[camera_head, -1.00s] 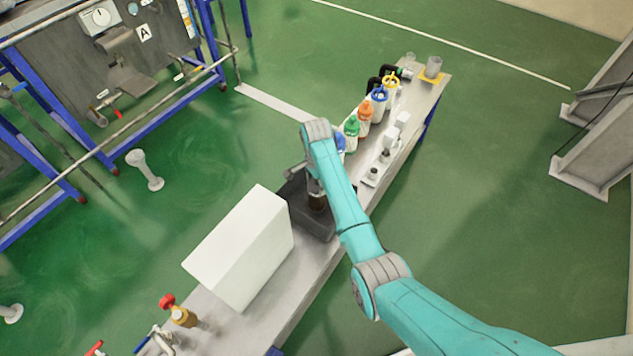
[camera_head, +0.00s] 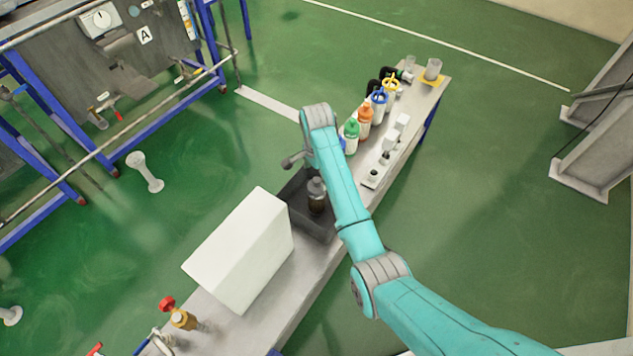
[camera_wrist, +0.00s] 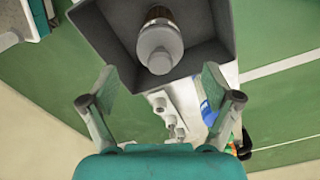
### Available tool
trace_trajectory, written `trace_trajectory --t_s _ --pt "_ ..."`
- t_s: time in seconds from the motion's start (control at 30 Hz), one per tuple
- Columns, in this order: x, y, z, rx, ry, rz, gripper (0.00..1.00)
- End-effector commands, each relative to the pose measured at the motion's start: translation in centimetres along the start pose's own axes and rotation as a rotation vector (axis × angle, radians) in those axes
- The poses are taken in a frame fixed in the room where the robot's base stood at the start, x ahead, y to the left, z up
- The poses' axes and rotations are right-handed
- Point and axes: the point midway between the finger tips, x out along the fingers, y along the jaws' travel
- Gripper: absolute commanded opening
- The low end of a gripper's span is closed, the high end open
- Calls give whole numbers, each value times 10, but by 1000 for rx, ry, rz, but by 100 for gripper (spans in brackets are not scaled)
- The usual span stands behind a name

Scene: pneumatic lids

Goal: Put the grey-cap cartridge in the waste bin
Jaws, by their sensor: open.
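The grey-cap cartridge (camera_head: 317,197), with a dark brown body, stands about upright inside a dark open box (camera_head: 322,232), which appears to be the waste bin. In the wrist view the cartridge's grey cap (camera_wrist: 160,48) faces the camera, inside the dark box (camera_wrist: 212,55). My gripper (camera_wrist: 160,76) is open, its two fingers spread apart, with nothing held between them. It is above and clear of the cartridge. In the head view my gripper is mostly hidden by my arm; one finger shows left of the wrist.
A large white box (camera_head: 240,250) stands beside the dark box on the narrow bench. Behind are bottles with green (camera_head: 351,133) and orange (camera_head: 365,118) tops, and a white rack (camera_head: 378,172). A red-handled valve (camera_head: 180,316) is at the near end. Green floor lies on both sides.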

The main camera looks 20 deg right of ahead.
Motion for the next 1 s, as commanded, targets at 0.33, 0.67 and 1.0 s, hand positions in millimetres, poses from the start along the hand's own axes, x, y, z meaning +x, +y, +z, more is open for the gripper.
trace_trajectory --t_s 0.33,0.67,1.0 --pt "-55 0 0 0 0 -1 88" --pt "-64 0 0 0 0 1 88" --pt "-63 0 0 0 0 0 88"
